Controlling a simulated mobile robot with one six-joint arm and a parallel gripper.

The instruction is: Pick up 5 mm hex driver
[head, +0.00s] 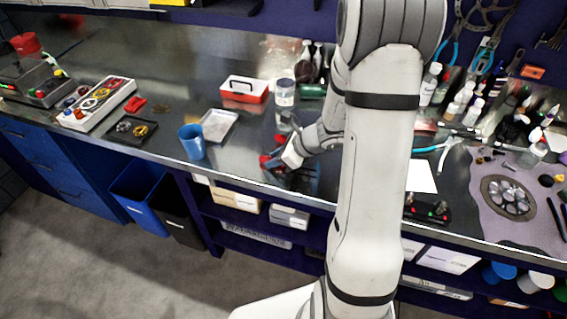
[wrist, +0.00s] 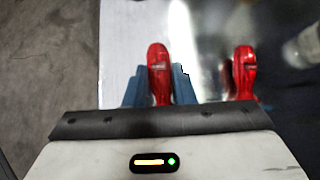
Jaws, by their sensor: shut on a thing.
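My gripper (wrist: 159,88) has its two blue fingers closed around the red handle of a hex driver (wrist: 158,62) in the wrist view. A second red-handled driver (wrist: 244,72) stands to the right of the fingers, apart from them. No size mark can be read on either handle. In the head view my gripper (head: 277,160) is low over the front part of the bench, with red showing at its fingers. The lower parts of the held driver are hidden by the gripper.
A blue mug (head: 192,142) and a pale tray (head: 218,125) stand left of my gripper. A red and white toolbox (head: 245,89) and a clear jar (head: 284,93) are behind. The steel bench (head: 180,80) has free room at the back left.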

